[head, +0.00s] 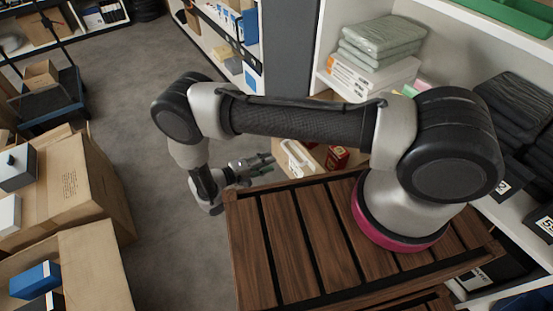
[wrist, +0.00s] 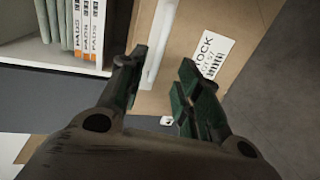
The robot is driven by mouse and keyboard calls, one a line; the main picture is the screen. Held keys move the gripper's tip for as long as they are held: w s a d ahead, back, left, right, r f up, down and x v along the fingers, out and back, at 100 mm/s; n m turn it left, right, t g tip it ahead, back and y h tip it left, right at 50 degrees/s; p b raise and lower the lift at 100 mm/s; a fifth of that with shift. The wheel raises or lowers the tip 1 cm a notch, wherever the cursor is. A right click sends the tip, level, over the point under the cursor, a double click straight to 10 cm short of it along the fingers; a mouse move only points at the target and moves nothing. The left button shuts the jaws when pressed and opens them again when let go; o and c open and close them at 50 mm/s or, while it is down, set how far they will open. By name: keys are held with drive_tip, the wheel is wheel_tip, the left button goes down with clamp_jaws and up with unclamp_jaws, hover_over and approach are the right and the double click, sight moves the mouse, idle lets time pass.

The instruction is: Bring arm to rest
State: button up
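My gripper (head: 262,165) shows in the head view at the end of my folded arm, beyond the left edge of the slatted wooden top. In the wrist view my gripper (wrist: 165,90) has its two dark green finger pads apart, with nothing between them. Past the fingers is a brown carton (wrist: 240,25) with a white label and a white strip. The gripper holds nothing in either view.
The slatted wooden top (head: 280,235) lies under my arm's base. Shelves with folded grey cloths (head: 380,38) stand at the right. Large cartons (head: 70,190) stand at the left. Grey floor (head: 150,75) is clear between them. White-and-orange packs (wrist: 88,25) sit on a shelf.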

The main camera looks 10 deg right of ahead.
drive_tip(key=shift+s+a+r, duration=0.1)
drive_tip(key=shift+s+a, duration=0.05)
drive_tip(key=shift+a, duration=0.25)
